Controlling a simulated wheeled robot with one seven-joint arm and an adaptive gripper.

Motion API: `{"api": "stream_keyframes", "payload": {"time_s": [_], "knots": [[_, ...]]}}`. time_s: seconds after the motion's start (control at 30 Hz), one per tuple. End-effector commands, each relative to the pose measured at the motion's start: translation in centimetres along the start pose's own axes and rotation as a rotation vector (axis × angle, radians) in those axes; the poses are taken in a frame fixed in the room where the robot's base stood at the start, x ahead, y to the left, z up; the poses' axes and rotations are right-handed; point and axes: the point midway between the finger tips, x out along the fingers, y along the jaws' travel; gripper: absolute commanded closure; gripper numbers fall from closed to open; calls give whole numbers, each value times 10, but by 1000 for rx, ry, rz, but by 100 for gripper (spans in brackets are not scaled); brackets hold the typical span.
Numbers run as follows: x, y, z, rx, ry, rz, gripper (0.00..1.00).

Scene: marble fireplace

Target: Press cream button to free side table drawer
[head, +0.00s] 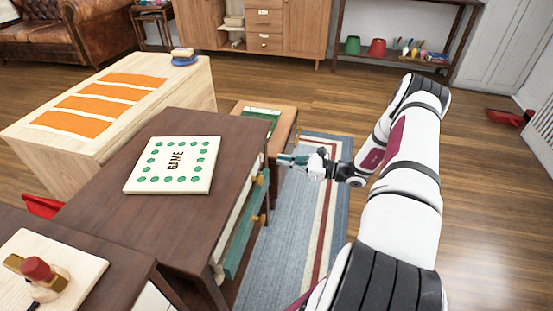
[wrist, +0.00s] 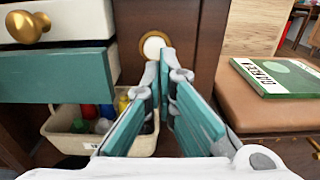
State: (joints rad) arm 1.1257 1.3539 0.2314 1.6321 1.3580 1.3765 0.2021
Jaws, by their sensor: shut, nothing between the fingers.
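The dark brown side table (head: 206,125) has a cream drawer (head: 234,222) above a teal drawer (head: 240,250), both facing the blue rug. In the wrist view, the cream drawer (wrist: 70,20) shows a brass knob (wrist: 28,26), with the teal drawer (wrist: 60,75) below it. The round cream button (wrist: 153,46) sits in a brass ring on the dark wood right of the drawers. My gripper (head: 284,159) is at the table's far front corner. In the wrist view my gripper (wrist: 164,70) is shut and empty, its tips just below the button; I cannot tell whether they touch.
A basket (wrist: 72,137) with coloured items stands under the teal drawer. A tan leather seat (wrist: 275,102) with a green book (wrist: 278,76) is close on the right. A game board (head: 174,165) lies on the table. The rug (head: 300,225) is clear.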

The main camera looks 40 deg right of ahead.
Motion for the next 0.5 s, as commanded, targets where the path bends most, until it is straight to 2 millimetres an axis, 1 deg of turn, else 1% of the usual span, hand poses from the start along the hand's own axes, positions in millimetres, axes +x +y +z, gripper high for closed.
{"api": "stream_keyframes", "payload": {"time_s": [0.03,0.2,0.3,0.4,0.5], "knots": [[-12,0,3,0,0,-2,100],[-47,-1,2,0,0,-2,100],[-62,-1,1,0,0,-3,100],[-72,-1,1,0,0,-1,100],[-78,-1,1,0,1,-2,100]]}}
